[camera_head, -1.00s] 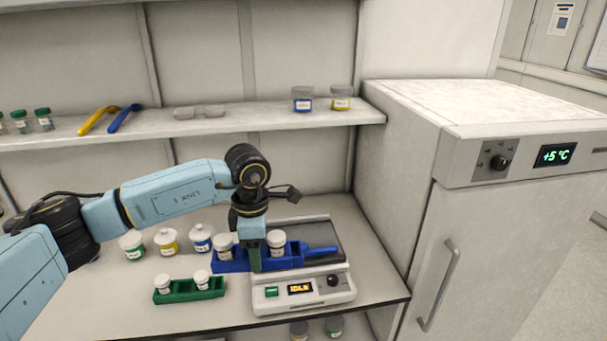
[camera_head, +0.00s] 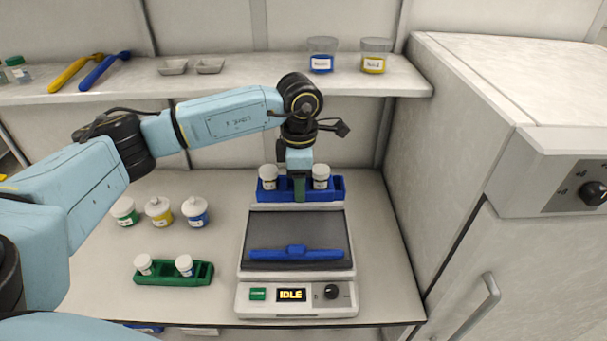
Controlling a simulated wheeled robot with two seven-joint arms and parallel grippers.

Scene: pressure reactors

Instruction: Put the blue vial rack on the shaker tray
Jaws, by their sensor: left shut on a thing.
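The blue vial rack (camera_head: 336,190) holds two white-capped vials, one on each side of my left gripper (camera_head: 299,190). The gripper points down and is shut on the middle of the rack. The rack appears level, at the back edge of the shaker tray (camera_head: 297,225); whether it touches anything below is unclear. The tray is a dark surface on the white shaker (camera_head: 345,310). A blue bar (camera_head: 320,254) lies across the front part of the tray. The shaker's display reads IDLE. My right gripper is not in view.
A green rack (camera_head: 175,280) with two vials stands left of the shaker. Several white-lidded jars (camera_head: 158,211) stand behind it. A shelf (camera_head: 240,88) with jars, trays and spoons runs above the bench. A white cabinet (camera_head: 470,240) closes off the right side.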

